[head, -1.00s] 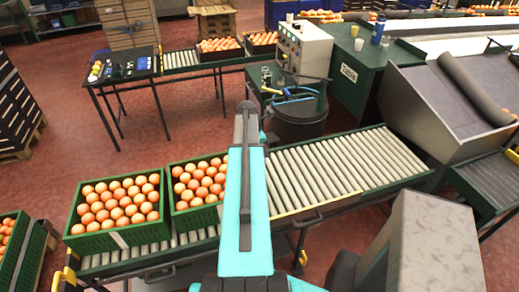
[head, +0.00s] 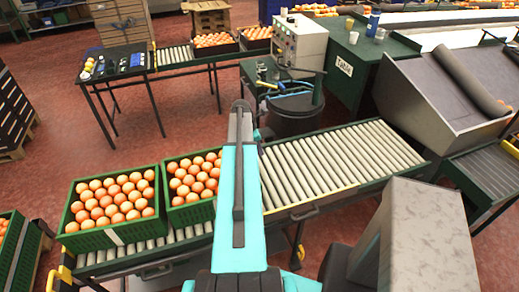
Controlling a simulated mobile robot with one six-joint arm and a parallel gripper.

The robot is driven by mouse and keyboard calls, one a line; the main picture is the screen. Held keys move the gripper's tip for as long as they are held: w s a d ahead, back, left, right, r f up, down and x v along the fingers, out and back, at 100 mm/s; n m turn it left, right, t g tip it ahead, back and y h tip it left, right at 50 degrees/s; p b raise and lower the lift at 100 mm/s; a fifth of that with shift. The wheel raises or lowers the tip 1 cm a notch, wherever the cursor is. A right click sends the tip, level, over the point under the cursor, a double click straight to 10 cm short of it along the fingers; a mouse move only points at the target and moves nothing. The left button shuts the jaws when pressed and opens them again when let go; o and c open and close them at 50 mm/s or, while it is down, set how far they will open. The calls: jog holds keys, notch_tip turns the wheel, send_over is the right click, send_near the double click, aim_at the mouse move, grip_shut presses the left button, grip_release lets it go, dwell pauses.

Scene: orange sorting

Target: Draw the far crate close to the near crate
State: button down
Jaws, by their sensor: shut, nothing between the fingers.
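Two green crates full of oranges stand side by side on the roller conveyor. The left crate (head: 104,232) shows whole. The right crate (head: 199,212) is partly hidden on its right side by my arm. Only a narrow gap, if any, shows between their facing walls. I cannot tell from this view which one is the far crate. My teal arm reaches forward over the conveyor, just right of the right crate. My gripper does not show; it is hidden beyond or below the arm.
The roller conveyor (head: 335,165) is bare right of my arm. A black drum (head: 292,115) stands behind it. A table (head: 118,64) with small items is at the back left, and a grey sloped chute (head: 425,100) at the right. Another green crate (head: 10,262) is at the left edge.

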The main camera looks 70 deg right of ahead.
notch_tip(320, 180, down, 9)
jog(key=w+a+b, duration=0.2)
jog(key=b, duration=0.2)
jog(key=shift+w+a, duration=0.15)
jog(key=shift+w, duration=0.25)
dwell(0.4)
jog(key=shift+s+r, duration=0.1)
jog(key=shift+s+d, duration=0.8)
jog(key=shift+s, duration=0.1)
notch_tip(320, 180, up, 12)
jog(key=p, duration=0.6)
jog(key=shift+p, duration=0.35)
dwell(0.3)
dwell(0.7)
